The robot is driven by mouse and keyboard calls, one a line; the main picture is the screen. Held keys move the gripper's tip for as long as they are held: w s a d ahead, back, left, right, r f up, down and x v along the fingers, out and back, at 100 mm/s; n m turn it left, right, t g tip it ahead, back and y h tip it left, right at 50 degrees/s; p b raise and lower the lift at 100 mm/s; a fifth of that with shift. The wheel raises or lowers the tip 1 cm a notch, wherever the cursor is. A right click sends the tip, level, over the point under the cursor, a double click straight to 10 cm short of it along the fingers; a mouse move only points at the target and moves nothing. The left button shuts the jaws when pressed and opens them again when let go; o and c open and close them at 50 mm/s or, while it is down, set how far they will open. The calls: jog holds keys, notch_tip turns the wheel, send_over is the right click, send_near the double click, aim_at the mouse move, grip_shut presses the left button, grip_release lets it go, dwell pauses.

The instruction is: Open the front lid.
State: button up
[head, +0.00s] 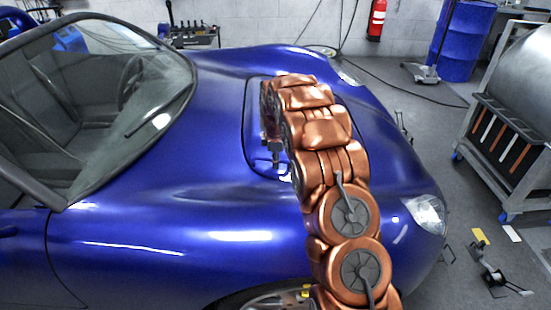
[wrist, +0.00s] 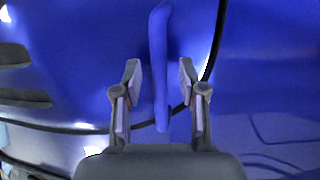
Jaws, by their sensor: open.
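The front lid (head: 256,115) is a blue panel in the car's hood, bounded by a dark seam; it looks closed, and my arm covers much of it. In the wrist view, a blue bar-shaped handle (wrist: 160,50) runs from the top towards my gripper. My gripper (wrist: 160,75) is open, with one finger on each side of the handle. Gaps show between the handle and both fingers. In the head view my gripper (head: 275,150) is over the lid's near part, partly hidden by my arm.
The blue car's windshield (head: 130,95) is left of the lid, and a headlight (head: 425,213) is at the right. A metal cart (head: 510,140), a blue barrel (head: 462,40) and a red extinguisher (head: 377,18) stand beyond. A cable (head: 400,85) lies on the floor.

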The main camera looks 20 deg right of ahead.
grip_shut()
dwell(0.3)
dwell(0.4)
